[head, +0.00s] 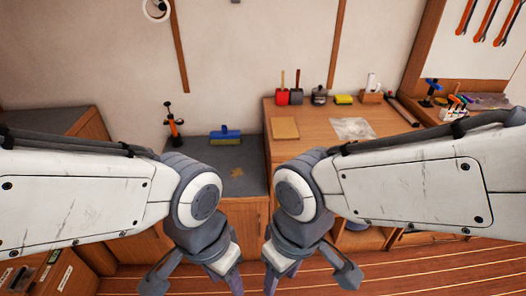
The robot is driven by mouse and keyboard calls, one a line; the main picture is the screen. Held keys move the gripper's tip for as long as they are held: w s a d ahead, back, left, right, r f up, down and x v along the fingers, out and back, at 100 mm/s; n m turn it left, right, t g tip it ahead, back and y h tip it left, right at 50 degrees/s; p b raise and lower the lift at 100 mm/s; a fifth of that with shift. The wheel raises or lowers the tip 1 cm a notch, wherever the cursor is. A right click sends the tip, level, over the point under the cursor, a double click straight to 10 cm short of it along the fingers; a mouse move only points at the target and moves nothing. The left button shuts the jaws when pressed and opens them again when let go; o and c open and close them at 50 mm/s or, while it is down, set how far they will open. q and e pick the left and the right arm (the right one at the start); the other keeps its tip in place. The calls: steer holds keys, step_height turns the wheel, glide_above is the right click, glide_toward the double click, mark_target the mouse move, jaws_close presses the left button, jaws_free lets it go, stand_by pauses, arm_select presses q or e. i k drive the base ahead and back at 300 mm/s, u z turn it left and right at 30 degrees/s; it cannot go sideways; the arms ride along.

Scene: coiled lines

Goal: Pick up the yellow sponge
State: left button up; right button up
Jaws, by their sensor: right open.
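The yellow sponge (343,99) is a small yellow block with a dark part. It lies toward the back of the wooden desktop, between a dark jar and a small wooden block. My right gripper (271,281) is open at the bottom centre, well in front of and below the desktop, far from the sponge. My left gripper (234,280) is beside it at the bottom edge, pointing down. The frame's lower edge cuts into its fingers, so its opening is unclear. Neither gripper touches the sponge.
The wooden desktop (311,117) also holds a red pot (282,95), a dark jar (320,96), a tan board (285,128) and a clear bag (352,128). Wrenches (486,20) hang at upper right.

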mark_target(340, 100)
steer(key=z, duration=0.6)
steer(key=k, duration=0.75)
steer(key=z, duration=0.75)
steer(key=k, duration=0.45)
steer(key=z, duration=0.8)
steer(key=i, duration=1.75)
steer(key=u, duration=0.4)
steer(key=i, duration=0.95)
steer(key=u, duration=1.35)
steer(key=i, duration=0.85)
steer(key=u, duration=0.9)
